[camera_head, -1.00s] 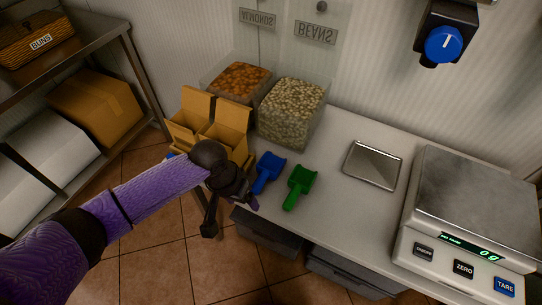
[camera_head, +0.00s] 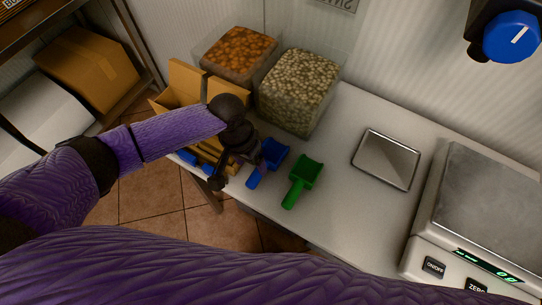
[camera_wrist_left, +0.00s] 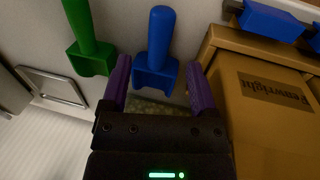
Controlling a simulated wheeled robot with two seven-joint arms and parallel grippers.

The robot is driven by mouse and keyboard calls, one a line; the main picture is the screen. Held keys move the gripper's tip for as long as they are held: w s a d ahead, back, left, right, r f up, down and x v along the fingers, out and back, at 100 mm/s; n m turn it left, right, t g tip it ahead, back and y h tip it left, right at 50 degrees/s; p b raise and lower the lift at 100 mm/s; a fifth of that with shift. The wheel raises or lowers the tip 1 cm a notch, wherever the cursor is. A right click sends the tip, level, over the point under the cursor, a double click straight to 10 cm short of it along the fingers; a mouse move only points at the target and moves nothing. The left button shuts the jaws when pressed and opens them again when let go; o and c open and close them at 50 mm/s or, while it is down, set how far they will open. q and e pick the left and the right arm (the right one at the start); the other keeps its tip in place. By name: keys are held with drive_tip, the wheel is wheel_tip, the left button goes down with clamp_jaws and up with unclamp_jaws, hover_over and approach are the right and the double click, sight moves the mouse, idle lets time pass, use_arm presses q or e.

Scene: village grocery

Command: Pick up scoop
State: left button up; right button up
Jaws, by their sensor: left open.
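A blue scoop (camera_head: 272,155) and a green scoop (camera_head: 304,176) lie on the counter by its front edge, handles toward the edge. My left gripper (camera_head: 238,170) is open at the blue scoop's left side in the head view. In the left wrist view, the blue scoop (camera_wrist_left: 156,50) shows between the two purple fingers of the left gripper (camera_wrist_left: 159,70), with a gap to each; I cannot tell the height gap. The green scoop (camera_wrist_left: 88,45) is to the left there, outside the fingers. My right gripper is out of view.
Cardboard boxes (camera_head: 187,78) stand left of the scoops, partly behind my left arm. Clear bins of orange-brown (camera_head: 240,52) and pale contents (camera_head: 298,85) stand behind. A metal tray (camera_head: 387,158) and a scale (camera_head: 490,200) are right. The counter (camera_head: 345,200) between is clear.

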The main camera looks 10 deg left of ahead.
sight(255, 174)
use_arm(q)
drive_tip(key=f, duration=0.2)
drive_tip(key=f+b, duration=0.1)
drive_tip(key=d+f+b, duration=0.1)
drive_tip(key=f, duration=0.1)
drive_tip(key=shift+s+f, duration=0.2)
drive_tip(key=shift+f, duration=0.15)
drive_tip(key=shift+r, duration=0.1)
clamp_jaws()
